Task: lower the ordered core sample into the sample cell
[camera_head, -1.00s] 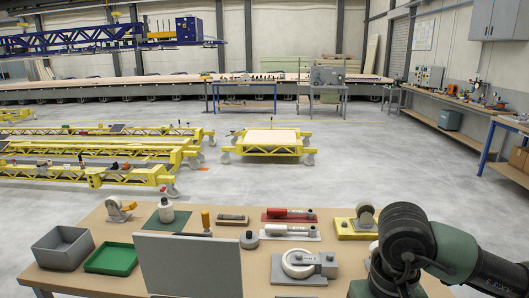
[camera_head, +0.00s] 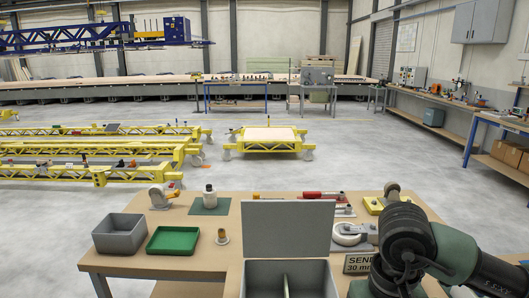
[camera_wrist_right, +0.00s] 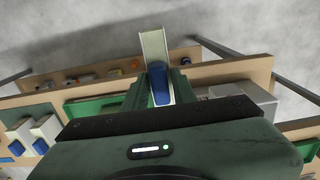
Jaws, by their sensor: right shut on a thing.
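My right gripper (camera_wrist_right: 158,88) is shut on a pale, narrow piece with a blue part (camera_wrist_right: 160,84), seen between its green fingers in the right wrist view. I cannot tell its size. An upright grey panel (camera_head: 287,228) stands on the table in the head view. In front of it is an open grey box (camera_head: 262,279) with a pale divider. I cannot tell for certain which part is the sample cell. My left gripper is not in view.
A grey device with a ring (camera_head: 350,234) is right of the panel. White pieces with blue parts (camera_wrist_right: 43,132) show in the wrist view.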

